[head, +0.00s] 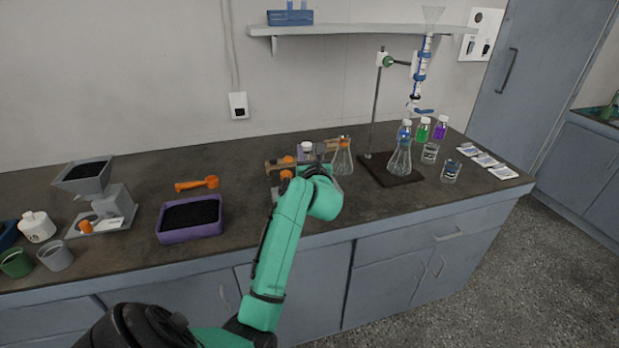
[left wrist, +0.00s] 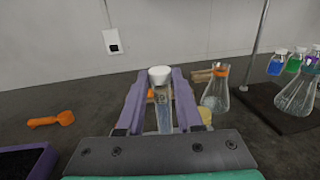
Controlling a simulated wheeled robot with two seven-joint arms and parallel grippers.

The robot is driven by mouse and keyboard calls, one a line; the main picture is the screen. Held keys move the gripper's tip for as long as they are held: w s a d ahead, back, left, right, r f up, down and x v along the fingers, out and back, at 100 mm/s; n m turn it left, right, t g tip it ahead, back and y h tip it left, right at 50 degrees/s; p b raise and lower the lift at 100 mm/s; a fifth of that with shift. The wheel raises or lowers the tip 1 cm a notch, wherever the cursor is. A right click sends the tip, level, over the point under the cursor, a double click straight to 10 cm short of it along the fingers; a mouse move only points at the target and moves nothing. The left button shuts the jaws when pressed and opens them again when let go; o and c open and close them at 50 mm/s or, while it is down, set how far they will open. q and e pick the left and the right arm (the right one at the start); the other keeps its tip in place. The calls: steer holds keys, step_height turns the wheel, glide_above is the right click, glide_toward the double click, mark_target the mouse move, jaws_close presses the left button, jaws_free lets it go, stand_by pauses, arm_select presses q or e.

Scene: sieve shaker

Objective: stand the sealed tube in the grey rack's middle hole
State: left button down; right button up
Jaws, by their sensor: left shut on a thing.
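My left gripper (head: 307,158) is over the middle of the bench. Its purple fingers show in the left wrist view (left wrist: 158,92), shut on a clear tube (left wrist: 163,112) with a white cap (left wrist: 159,72). The tube looks about upright between the fingers. In the head view only the cap (head: 306,146) shows clearly; the wrist and arm hide the rest. I cannot make out a grey rack in either view, nor whether the tube's lower end touches anything. My right gripper is not in view.
Further right are a burette stand (head: 378,110), flasks and capped bottles. A purple tray of dark grains (head: 190,236) and an orange scoop (head: 197,184) lie left.

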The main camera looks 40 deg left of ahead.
arm_select(q)
step_height(320, 180, down, 8)
steer(key=shift+r+b, duration=0.1)
steer(key=shift+b, duration=0.3)
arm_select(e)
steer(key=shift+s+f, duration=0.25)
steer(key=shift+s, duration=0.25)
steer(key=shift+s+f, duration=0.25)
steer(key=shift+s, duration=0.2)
arm_select(q)
steer(key=shift+s+d, duration=0.1)
steer(key=c, duration=0.6)
jaws_free()
steer(key=shift+o, duration=0.2)
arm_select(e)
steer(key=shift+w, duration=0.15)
